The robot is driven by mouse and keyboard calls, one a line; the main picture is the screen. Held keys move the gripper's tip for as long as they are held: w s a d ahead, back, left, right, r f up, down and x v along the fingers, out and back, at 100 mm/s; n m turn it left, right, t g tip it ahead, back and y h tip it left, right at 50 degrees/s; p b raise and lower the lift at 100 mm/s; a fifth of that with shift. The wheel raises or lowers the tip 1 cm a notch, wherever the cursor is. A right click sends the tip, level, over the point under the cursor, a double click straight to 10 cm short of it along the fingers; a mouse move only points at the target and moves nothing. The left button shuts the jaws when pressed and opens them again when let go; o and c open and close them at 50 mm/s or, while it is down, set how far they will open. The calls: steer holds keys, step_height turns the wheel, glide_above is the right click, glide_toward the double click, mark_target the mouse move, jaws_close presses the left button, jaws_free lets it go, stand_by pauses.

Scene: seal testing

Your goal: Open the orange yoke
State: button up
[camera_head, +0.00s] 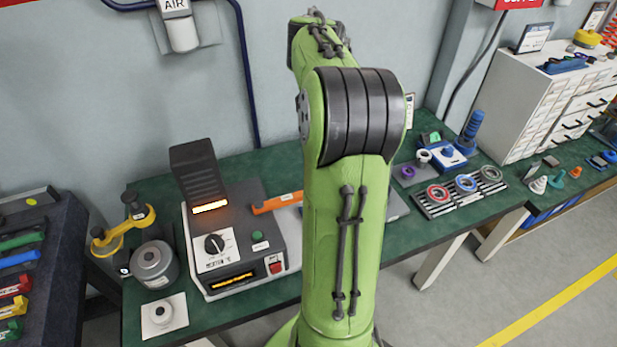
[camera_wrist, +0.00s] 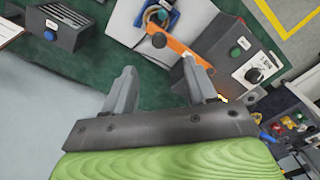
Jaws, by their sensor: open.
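The orange yoke (camera_head: 277,202) is a flat bar on the bench beside the grey control box, and my arm hides its right part in the head view. I see no contact, but the exact gap is unclear. The head view hides my gripper.
The grey control box (camera_head: 214,242) with a dial and a glowing slot stands left of my arm. A grey cylinder (camera_head: 155,264) and a yellow-handled tool (camera_head: 124,232) are further left. A rack with coloured rings (camera_head: 463,190) stands at the right on the green bench.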

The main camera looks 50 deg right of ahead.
steer(key=f+b, duration=0.1)
steer(key=f, duration=0.3)
steer(key=f+b, duration=0.1)
steer(key=f, duration=0.2)
steer(key=f+b, duration=0.2)
steer(key=f, duration=0.2)
steer(key=shift+w+f, duration=0.25)
steer(key=shift+f, duration=0.1)
steer(key=shift+c, duration=0.5)
jaws_close()
